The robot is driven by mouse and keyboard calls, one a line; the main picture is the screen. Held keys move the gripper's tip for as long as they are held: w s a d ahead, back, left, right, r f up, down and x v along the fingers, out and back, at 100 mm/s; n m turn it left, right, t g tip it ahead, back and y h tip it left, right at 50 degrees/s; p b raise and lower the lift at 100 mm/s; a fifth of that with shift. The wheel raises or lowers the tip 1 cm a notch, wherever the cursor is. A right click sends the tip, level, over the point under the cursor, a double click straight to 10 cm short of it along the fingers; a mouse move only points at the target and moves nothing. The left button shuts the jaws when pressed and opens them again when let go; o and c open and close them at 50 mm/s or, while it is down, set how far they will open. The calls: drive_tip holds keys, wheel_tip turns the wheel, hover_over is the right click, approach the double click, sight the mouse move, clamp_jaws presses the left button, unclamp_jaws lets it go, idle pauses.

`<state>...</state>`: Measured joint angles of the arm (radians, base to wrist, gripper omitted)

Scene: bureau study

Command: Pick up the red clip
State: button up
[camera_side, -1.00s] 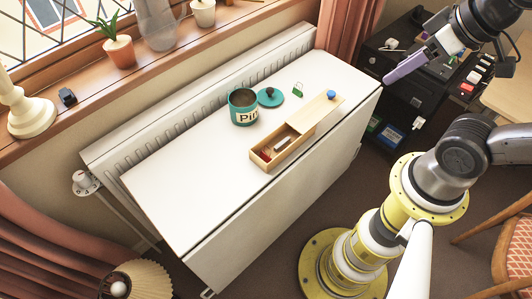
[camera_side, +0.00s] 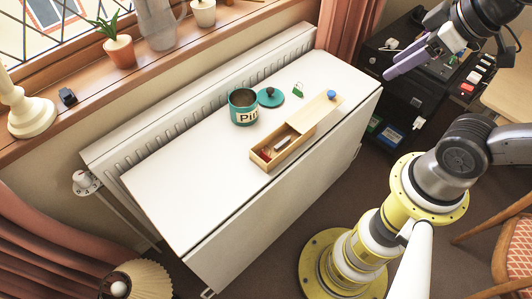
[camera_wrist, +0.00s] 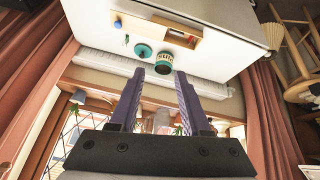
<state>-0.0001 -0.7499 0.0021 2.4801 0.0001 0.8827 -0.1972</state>
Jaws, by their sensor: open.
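A small red piece (camera_side: 265,155) lies inside the open end of a wooden box (camera_side: 282,151) on the white table; it is too small for me to tell if it is the red clip. The box also shows in the wrist view (camera_wrist: 171,33), upside down. A small green clip (camera_side: 298,89) stands on the table behind the box. My gripper (camera_side: 392,72) has purple fingers and is high at the right, well away from the box. In the wrist view the fingers (camera_wrist: 160,74) are apart with nothing between them.
A teal pot (camera_side: 243,107) with lettering stands left of the box, its teal lid (camera_side: 271,97) beside it. The box's partly slid lid has a blue knob (camera_side: 331,95). The table's left half (camera_side: 190,185) is clear. A black cabinet (camera_side: 405,95) with small items stands right.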

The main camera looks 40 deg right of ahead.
drive_tip(key=w+r+n, duration=0.2)
drive_tip(key=w+n, duration=0.1)
drive_tip(key=n+g, duration=0.6)
drive_tip(key=n, duration=0.7)
hover_over(266, 149)
drive_tip(key=f, duration=2.8)
drive_tip(key=shift+s+d+f, duration=0.15)
drive_tip(key=shift+s+d, duration=0.05)
drive_tip(key=shift+d, duration=0.05)
drive_tip(key=shift+w+a+f, duration=0.1)
drive_tip(key=shift+a+f, duration=0.05)
drive_tip(key=shift+f, duration=1.45)
drive_tip(key=shift+w+a+f, duration=0.1)
drive_tip(key=shift+a+f, duration=0.05)
drive_tip(key=shift+f, duration=1.45)
drive_tip(key=shift+c, duration=0.3)
